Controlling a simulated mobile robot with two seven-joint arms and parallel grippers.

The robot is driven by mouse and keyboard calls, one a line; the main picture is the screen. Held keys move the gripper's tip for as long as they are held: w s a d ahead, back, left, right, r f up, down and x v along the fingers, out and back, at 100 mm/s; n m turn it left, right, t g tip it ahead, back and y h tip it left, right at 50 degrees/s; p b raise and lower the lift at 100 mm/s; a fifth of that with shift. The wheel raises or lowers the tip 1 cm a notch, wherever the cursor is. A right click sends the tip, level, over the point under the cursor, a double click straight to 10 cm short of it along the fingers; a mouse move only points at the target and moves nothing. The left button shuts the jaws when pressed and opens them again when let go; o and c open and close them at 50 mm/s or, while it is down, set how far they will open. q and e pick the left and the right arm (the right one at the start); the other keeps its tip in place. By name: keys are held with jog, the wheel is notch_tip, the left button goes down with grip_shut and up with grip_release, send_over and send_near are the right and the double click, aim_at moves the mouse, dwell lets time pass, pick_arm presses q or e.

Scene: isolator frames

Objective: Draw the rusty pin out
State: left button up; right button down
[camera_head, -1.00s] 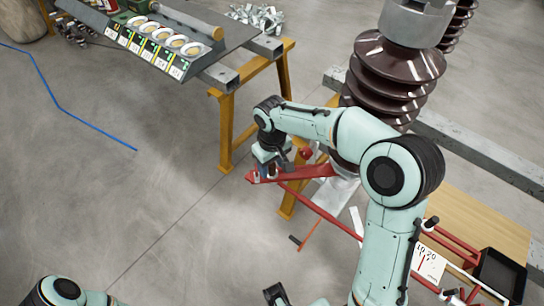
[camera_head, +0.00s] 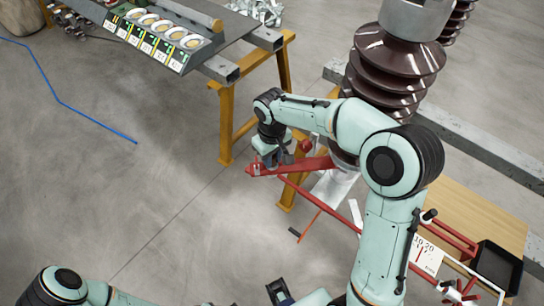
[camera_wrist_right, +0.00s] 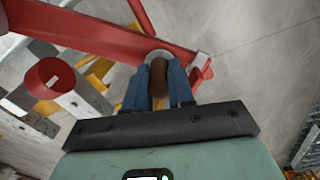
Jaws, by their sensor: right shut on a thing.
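The rusty pin (camera_wrist_right: 158,79) is a brown upright cylinder between the two blue fingers of my right gripper (camera_wrist_right: 157,82) in the right wrist view. The gripper is shut on it. The pin stands at a pale round ring (camera_wrist_right: 158,55) near the end of a red arm (camera_wrist_right: 95,38); I cannot tell how deep it sits. In the head view my right gripper (camera_head: 272,161) is over the tip of the red arm (camera_head: 312,164) and hides the pin. At the bottom edge a dark part, likely my left gripper (camera_head: 280,293), is cut off; its jaws are unclear.
A brown ribbed insulator (camera_head: 395,62) stands right behind the red arm. A yellow-legged trestle (camera_head: 227,125) carries a tray of round parts (camera_head: 165,38) at upper left. A black bin (camera_head: 497,268) is at lower right.

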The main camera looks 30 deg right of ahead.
pick_arm(q)
jog(key=shift+w+r+p, duration=0.4)
jog(key=shift+r+p, duration=0.2)
jog(key=shift+r, duration=0.15)
jog(key=shift+w+r+p, duration=0.35)
jog(key=shift+r+p, duration=0.2)
jog(key=shift+r, duration=0.15)
jog(key=shift+w+r+p, duration=0.4)
jog(key=shift+r+p, duration=0.2)
jog(key=shift+r, duration=0.15)
pick_arm(e)
jog(key=shift+r, duration=2.9)
